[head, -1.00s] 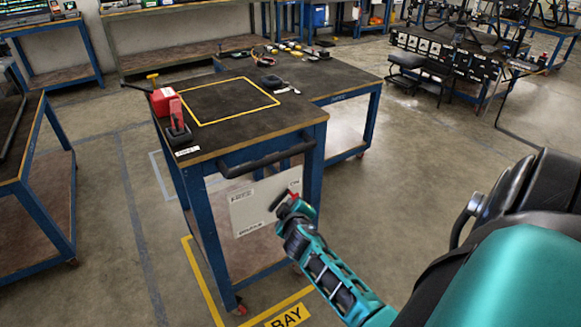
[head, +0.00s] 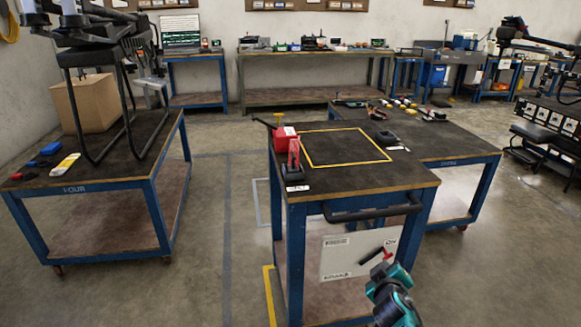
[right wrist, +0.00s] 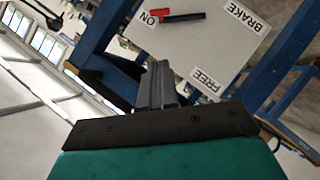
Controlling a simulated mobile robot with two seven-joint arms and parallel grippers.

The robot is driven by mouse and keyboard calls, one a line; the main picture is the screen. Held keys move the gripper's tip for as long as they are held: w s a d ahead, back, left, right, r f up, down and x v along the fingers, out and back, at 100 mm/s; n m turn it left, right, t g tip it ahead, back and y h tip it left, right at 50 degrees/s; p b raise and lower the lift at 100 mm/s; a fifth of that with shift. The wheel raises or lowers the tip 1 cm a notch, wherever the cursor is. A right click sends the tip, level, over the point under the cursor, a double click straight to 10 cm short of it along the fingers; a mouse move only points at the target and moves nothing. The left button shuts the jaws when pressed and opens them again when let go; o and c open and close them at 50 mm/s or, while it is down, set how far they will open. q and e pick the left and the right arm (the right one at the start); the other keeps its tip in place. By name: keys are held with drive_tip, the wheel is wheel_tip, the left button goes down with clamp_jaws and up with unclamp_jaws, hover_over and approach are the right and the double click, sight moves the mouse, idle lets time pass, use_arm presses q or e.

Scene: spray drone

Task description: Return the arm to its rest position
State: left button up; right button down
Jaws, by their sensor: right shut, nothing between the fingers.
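My right gripper (head: 384,272) is low at the front of the middle cart (head: 372,181), before its white brake panel (head: 345,258). Its fingers show shut and empty in the right wrist view (right wrist: 161,88). They stand apart from the brake lever (right wrist: 183,17), which is black with a red part and lies near the ON label. The lever also shows in the head view (head: 371,256), just above the gripper. My left gripper is not in view.
The cart has a black push handle (head: 373,211) and carries a red box (head: 284,138) beside a yellow-outlined square. A blue-framed table (head: 105,187) at left holds a drone (head: 99,42) and a cardboard box (head: 85,103). Floor is free between them.

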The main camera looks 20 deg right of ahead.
drive_tip(key=s+a+f+y, duration=0.1)
drive_tip(key=s+a+y, duration=0.4)
drive_tip(key=a, duration=0.8)
drive_tip(key=s+a+f+y, duration=0.2)
drive_tip(key=s+a+y, duration=0.3)
drive_tip(key=s+a, duration=0.6)
drive_tip(key=shift+s+a+f, duration=0.15)
drive_tip(key=shift+a, duration=0.8)
